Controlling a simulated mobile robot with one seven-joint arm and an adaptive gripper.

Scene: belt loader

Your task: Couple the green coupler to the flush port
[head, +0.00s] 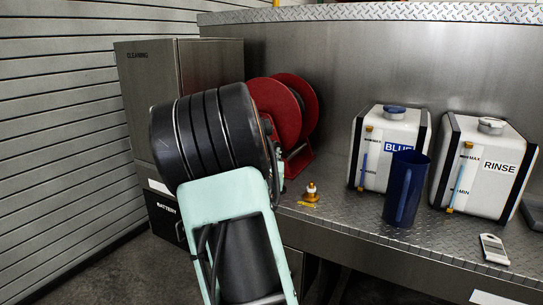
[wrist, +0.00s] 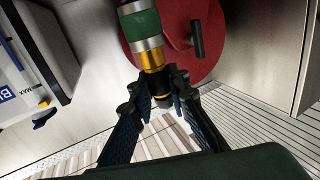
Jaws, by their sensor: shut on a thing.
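The green coupler (wrist: 141,24) shows at the top of the wrist view, with a green band between silver collars, then a gold section and a dark lower end. My gripper (wrist: 166,88) is shut on it, with a fingertip on each side of its gold and dark end. In the head view my own arm hides most of my gripper and the coupler. A small gold fitting (head: 311,192) stands upright on the bench beside a yellow label, apart from my arm. I cannot tell for sure whether this fitting is the flush port.
A red hose reel (head: 301,94) stands behind my arm, also seen in the wrist view (wrist: 205,62). The blue tank (head: 375,155), rinse tank (head: 476,190), blue jug (head: 405,187) and metal tag (head: 494,249) occupy the bench's right. A steel cabinet (head: 145,85) stands left.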

